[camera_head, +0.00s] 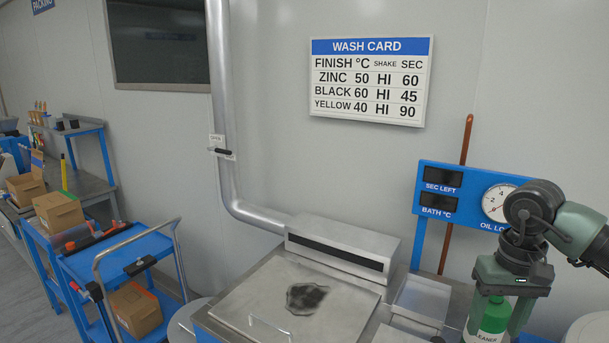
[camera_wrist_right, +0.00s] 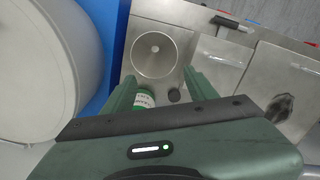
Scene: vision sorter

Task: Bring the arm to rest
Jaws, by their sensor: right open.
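My right gripper (camera_head: 498,318) hangs down at the right of the head view, with its arm coming in from the right edge. Its jaws are open. A green cleaner bottle (camera_head: 490,322) with a white label shows between the fingers in the head view. In the right wrist view the bottle (camera_wrist_right: 146,97) shows beside the left finger, with a gap to the right finger; I cannot tell whether it touches a finger. My right gripper's fingers (camera_wrist_right: 160,90) hold nothing clamped. My left gripper is not in view.
A steel bath with a closed lid (camera_head: 255,306) and dark patch stands at lower middle. A blue display panel (camera_head: 440,178) with a gauge is behind my right arm. A blue cart (camera_head: 120,250) is at left. A round steel basin (camera_wrist_right: 155,50) shows in the wrist view.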

